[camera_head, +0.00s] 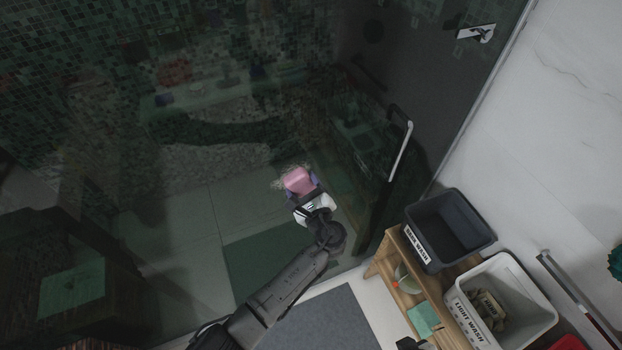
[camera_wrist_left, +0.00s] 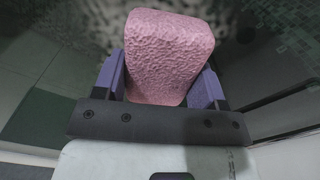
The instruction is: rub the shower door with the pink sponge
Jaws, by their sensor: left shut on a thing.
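The pink sponge (camera_head: 298,180) is held between the fingers of my left gripper (camera_head: 303,188), in front of the glass shower door (camera_head: 220,210). In the left wrist view the sponge (camera_wrist_left: 168,55) fills the space between the two purple fingers of the gripper (camera_wrist_left: 165,80). A whitish, patchy mark shows on the glass around the sponge's far side. The sponge is at or very near the glass; I cannot tell whether it touches.
The door's long handle (camera_head: 400,150) stands to the right of the sponge. A wooden shelf (camera_head: 385,268) holds a dark wash bin (camera_head: 450,225), with a light wash bin (camera_head: 535,300) beside it. A grey mat (camera_head: 315,325) lies on the floor.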

